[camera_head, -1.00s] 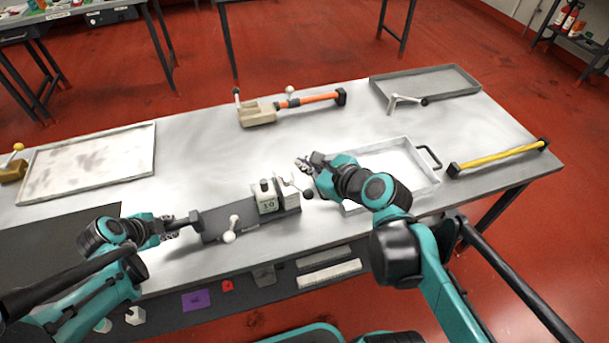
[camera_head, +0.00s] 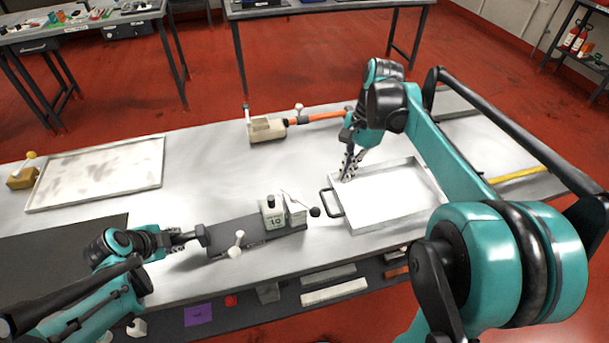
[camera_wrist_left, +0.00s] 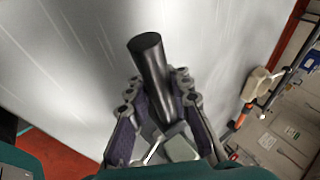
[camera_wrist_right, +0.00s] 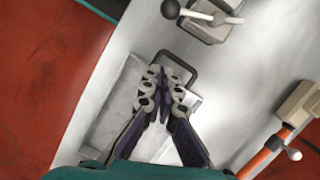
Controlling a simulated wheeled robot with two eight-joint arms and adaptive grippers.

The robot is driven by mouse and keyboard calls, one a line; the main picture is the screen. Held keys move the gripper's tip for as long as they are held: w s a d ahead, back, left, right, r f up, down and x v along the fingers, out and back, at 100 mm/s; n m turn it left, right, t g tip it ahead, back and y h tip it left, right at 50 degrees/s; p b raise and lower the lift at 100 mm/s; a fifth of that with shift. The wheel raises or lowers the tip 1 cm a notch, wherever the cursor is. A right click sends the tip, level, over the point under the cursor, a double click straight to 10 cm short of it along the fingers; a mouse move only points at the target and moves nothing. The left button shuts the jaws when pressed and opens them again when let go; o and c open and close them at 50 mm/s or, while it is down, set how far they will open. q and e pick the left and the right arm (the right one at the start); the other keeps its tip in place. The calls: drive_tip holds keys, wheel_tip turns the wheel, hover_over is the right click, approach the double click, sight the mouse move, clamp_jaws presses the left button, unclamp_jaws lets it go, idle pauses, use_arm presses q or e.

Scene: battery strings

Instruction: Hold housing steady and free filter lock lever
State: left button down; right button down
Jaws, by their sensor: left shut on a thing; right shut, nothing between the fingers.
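The housing (camera_head: 274,213), a pale grey-green block marked 10, stands on a dark base plate (camera_head: 230,241) on the table. Its lock lever slopes to the right and ends in a black ball (camera_head: 315,212). My left gripper (camera_head: 186,238) is shut on the black handle (camera_wrist_left: 152,62) at the plate's left end. My right gripper (camera_head: 349,168) is shut and empty, above the far left part of the white tray, apart from the lever. In the right wrist view its fingers (camera_wrist_right: 165,95) meet near the tray's handle, with the lever ball (camera_wrist_right: 170,9) at the top.
The white tray (camera_head: 343,215) with a dark handle (camera_head: 332,203) lies right of the housing. A beige block (camera_head: 266,128) with an orange bar lies behind. A shallow tray (camera_head: 98,205) is at left. My right arm hides part of the table's right side.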

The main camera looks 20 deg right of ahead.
sight(299, 200)
drive_tip(key=x, duration=0.7)
drive_tip(key=shift+a+f, duration=0.15)
drive_tip(key=shift+f, duration=0.05)
drive_tip(key=a, duration=0.2)
drive_tip(key=s+a, duration=0.1)
drive_tip(key=shift+s+a+r, duration=0.2)
drive_tip(key=shift+s+a, duration=0.05)
drive_tip(key=shift+a, duration=0.1)
drive_tip(key=shift+s+a, duration=0.1)
drive_tip(key=shift+s+a+m, duration=0.15)
drive_tip(key=shift+m, duration=0.25)
